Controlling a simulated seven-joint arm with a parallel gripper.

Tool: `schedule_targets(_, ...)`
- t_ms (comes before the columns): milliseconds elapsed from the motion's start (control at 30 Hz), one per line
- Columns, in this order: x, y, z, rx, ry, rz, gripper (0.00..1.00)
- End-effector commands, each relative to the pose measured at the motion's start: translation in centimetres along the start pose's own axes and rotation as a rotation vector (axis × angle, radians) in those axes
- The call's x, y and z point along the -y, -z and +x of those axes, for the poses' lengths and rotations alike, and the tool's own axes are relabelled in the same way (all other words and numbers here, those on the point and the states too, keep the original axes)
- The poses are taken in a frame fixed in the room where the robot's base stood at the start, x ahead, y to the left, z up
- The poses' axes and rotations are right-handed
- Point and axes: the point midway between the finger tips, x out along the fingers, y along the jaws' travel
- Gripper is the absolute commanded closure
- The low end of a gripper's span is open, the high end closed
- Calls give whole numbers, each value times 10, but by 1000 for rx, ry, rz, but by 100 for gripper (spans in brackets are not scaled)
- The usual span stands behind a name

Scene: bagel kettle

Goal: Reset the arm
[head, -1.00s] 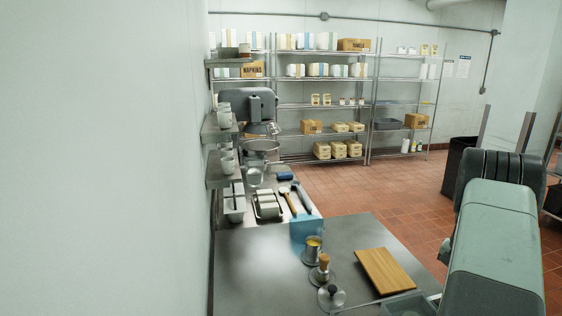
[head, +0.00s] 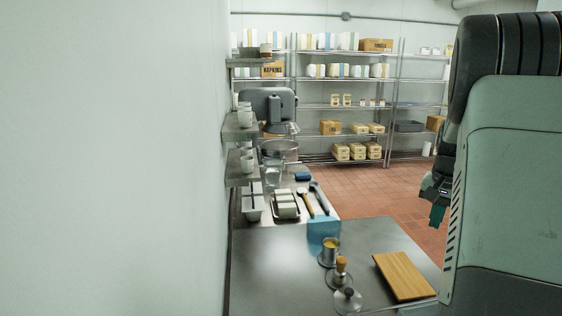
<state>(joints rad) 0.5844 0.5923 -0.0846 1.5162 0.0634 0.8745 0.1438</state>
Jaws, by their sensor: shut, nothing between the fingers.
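My arm fills the right side of the head view. What looks like my gripper (head: 437,215) shows partly past the arm's left edge, with a dark body and a teal tip pointing down. It is in the air to the right of the steel table, apart from everything there. It is shut and holds nothing that I can see. Part of it is hidden behind my arm.
A mixer (head: 268,105) stands behind. Wall shelves (head: 240,168) line the left. Red floor (head: 372,195) is open.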

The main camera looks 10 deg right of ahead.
Motion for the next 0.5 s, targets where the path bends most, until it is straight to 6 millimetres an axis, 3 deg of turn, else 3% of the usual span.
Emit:
schedule_targets(33,21,-15,-33,-30,16,-39,100)
schedule_targets(200,67,-77,-114,-104,70,-150,100)
schedule_targets(333,87,-134,-164,-158,121,-234,100)
schedule_targets(500,95,-214,-211,-221,198,-345,100)
